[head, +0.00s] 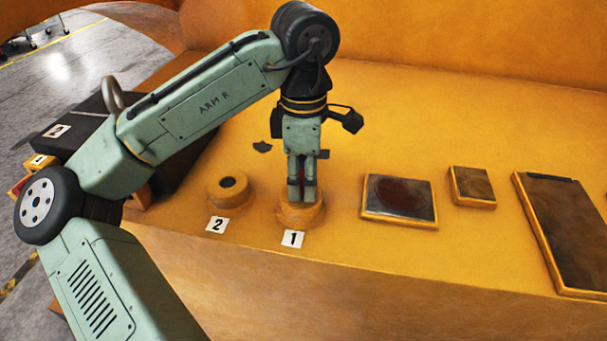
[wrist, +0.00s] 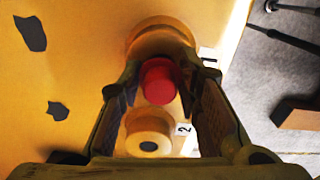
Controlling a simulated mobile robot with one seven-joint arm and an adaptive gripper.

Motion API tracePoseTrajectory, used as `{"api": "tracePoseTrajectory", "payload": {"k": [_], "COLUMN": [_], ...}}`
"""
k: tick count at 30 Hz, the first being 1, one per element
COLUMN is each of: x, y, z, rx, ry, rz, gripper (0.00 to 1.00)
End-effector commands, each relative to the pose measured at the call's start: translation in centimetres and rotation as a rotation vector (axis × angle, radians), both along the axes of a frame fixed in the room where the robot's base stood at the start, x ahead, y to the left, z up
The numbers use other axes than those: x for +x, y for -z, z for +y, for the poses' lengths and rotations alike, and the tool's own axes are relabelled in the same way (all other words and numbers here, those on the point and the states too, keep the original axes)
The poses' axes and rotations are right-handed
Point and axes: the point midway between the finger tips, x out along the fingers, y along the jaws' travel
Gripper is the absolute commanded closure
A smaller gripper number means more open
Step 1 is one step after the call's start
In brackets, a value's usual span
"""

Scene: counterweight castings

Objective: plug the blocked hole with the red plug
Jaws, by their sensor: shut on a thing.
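My gripper (head: 302,198) points straight down over the round yellow boss (head: 299,213) behind label 1. In the wrist view my gripper (wrist: 162,80) is shut on the red plug (wrist: 160,84), whose round end shows between the fingers. The fingers and plug hide the hole of boss 1; I cannot tell whether the plug touches the boss or is in it. Boss 1 also shows in the wrist view (wrist: 158,31). The boss at label 2 (head: 228,190) stands to the left with a dark round hole in its top; it also shows in the wrist view (wrist: 147,143). I cannot tell which hole is blocked.
Label 1 (head: 293,239) and label 2 (head: 217,224) lie in front of the bosses. A plate with a dark red patch (head: 399,200), a small square block (head: 472,186) and a larger dark plate (head: 570,230) are to the right. The yellow surface drops off at the front.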

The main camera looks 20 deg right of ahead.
Motion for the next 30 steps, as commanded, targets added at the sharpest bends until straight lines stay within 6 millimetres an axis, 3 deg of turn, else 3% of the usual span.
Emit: {"api": "tracePoseTrajectory", "payload": {"k": [9, 30], "x": [0.0, 0.0], "y": [1.0, -0.6], "z": [0.0, 0.0], "rx": [0.0, 0.0], "ry": [0.0, 0.0], "rz": [0.0, 0.001], "gripper": [0.88, 0.88]}}
